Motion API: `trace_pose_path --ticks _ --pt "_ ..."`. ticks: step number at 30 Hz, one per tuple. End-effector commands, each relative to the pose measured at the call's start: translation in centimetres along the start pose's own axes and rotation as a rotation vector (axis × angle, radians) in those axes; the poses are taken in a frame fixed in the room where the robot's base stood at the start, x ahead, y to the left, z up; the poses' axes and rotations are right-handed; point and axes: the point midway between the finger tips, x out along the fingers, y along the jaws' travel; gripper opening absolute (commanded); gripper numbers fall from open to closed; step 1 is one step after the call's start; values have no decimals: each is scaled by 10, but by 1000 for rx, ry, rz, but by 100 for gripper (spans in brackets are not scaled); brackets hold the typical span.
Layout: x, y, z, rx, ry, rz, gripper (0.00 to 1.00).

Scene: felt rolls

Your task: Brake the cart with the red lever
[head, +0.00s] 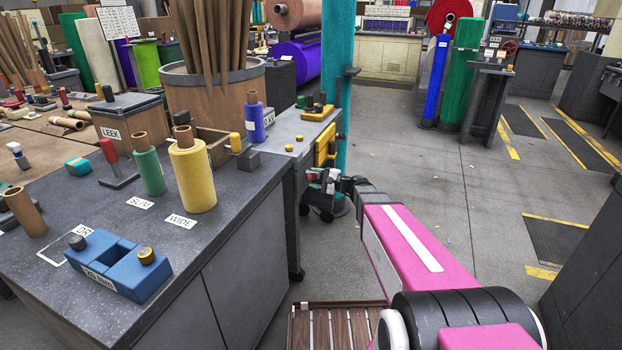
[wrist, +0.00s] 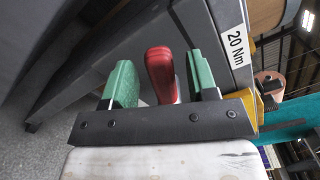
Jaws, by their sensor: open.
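The red lever (wrist: 160,72) stands between the two green fingers of my gripper (wrist: 158,80) in the wrist view. My gripper is open, with a clear gap between the lever and the right finger and a smaller one on the left. Its lower part is hidden by the dark bar of my gripper. In the head view my gripper (head: 332,183) is small, at the end panel of the grey-topped cart (head: 292,128). The lever cannot be made out clearly there. A "20 Nm" label (wrist: 236,47) is on the grey surface beside the lever.
A dark bench (head: 235,228) with yellow and green rolls and a blue block stands at left. A teal post (head: 337,70) rises behind my gripper. A slatted wooden piece (head: 335,325) lies low in front. The grey floor (head: 450,175) at right is open.

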Motion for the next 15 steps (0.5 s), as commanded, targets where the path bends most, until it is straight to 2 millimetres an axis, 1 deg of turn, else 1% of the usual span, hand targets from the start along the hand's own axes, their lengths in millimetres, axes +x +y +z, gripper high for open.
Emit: trace_pose_path --ticks 1,9,12,15 --pt "-10 0 1 0 3 -1 53" --pt "-59 0 1 1 3 -1 53" --pt "-73 0 0 0 2 0 53" --pt "-82 0 0 0 2 0 53"
